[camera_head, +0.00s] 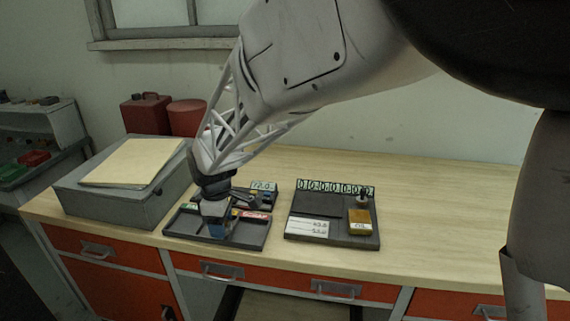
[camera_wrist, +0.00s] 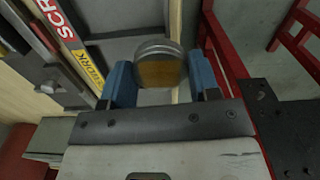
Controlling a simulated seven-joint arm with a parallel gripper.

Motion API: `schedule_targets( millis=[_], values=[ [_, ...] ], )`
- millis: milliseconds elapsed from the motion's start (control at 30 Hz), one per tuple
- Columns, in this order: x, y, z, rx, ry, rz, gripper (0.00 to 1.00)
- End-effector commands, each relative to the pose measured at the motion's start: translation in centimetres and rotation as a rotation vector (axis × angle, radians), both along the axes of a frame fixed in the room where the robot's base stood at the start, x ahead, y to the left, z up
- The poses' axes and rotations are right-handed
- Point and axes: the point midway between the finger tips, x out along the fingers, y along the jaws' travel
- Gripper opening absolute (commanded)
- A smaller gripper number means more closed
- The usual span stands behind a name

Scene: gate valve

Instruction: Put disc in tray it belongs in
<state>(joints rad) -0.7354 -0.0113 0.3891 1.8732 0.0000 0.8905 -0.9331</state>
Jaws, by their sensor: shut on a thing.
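My gripper (camera_wrist: 162,80) is shut on the disc (camera_wrist: 160,68), which has a grey metal rim and a tan-brown face, between its blue fingers. In the head view my gripper (camera_head: 217,232) points down over the dark divided tray (camera_head: 258,238); the disc cannot be made out there. A red label (camera_wrist: 62,22) reading "SCR" and a yellow label (camera_wrist: 86,66) reading "WORK" show in the wrist view, left of the disc. The red label (camera_head: 256,215) also shows in the head view. I cannot tell whether the disc touches the tray.
A dark panel (camera_head: 300,204) with number tiles, white cards and a yellow block (camera_head: 360,222) stands right of the tray. A grey box (camera_head: 110,195) with a pale board on top stands left. The wooden bench (camera_head: 440,215) is clear at right.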

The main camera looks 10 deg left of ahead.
Motion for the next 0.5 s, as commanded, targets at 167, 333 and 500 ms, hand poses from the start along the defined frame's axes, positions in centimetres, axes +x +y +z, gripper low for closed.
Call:
schedule_targets(
  millis=[167, 333, 500],
  values=[
    [1.9, 1.6, -0.3, 0.000, 0.000, 0.000, 0.21],
    [3.3, 2.8, -0.5, 0.000, 0.000, 0.000, 0.21],
    [4.0, 3.5, -0.5, 0.001, -0.001, 0.000, 0.21]
  ],
)
